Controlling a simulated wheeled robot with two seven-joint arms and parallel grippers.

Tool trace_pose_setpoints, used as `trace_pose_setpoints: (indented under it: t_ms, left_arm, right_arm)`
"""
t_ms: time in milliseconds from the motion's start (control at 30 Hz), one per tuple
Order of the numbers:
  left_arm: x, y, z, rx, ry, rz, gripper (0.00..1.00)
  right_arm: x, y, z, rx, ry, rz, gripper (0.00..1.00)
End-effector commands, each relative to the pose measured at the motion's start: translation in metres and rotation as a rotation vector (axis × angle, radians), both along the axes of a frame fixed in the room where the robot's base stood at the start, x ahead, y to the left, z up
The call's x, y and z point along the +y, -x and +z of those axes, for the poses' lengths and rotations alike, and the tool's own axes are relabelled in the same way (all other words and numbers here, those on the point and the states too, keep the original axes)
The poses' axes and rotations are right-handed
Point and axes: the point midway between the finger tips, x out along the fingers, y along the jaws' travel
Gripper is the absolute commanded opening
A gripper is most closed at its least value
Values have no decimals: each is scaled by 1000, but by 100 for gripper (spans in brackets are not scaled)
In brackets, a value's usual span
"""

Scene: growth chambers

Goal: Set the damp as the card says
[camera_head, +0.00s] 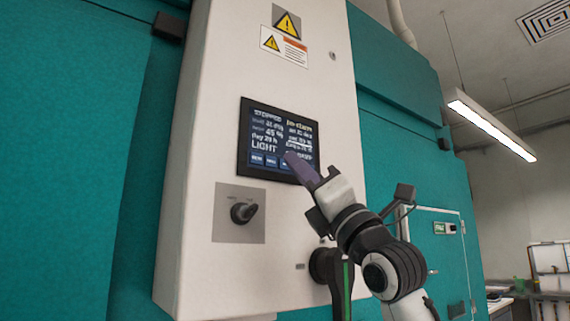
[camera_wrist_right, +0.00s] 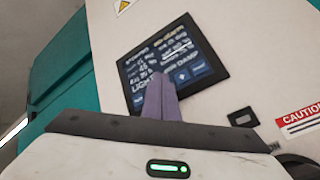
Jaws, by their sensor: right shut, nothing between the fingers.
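A dark touch screen (camera_head: 277,142) is set in the pale control cabinet, with white and yellow text, the word LIGHT at its left and a row of blue buttons along the bottom. It also shows tilted in the right wrist view (camera_wrist_right: 200,55), where DAMP can be read at its right. My right gripper (camera_head: 292,158) is shut and empty, its purple-grey fingertips in front of the lower right of the screen and hiding part of it. I cannot tell whether they touch it. In the right wrist view the shut fingers (camera_wrist_right: 160,88) cover the lower middle. I see no card for certain. My left gripper is out of view.
A rotary knob (camera_head: 243,212) on a grey plate sits below the screen. Warning labels (camera_head: 284,45) are above it. Teal chamber walls (camera_head: 70,150) flank the cabinet. A teal door (camera_head: 440,250) stands at the right, behind my arm.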

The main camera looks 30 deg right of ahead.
Motion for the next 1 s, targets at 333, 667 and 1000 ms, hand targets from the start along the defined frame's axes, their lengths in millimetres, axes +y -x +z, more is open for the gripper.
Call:
trace_pose_setpoints:
  t_ms: [333,667,1000]
  left_arm:
    - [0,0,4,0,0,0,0]
    - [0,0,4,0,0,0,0]
    - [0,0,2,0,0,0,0]
  right_arm:
    - [0,-5,0,0,1,-2,0]
    - [0,-6,0,1,0,0,0]
    - [0,4,-1,0,2,-1,0]
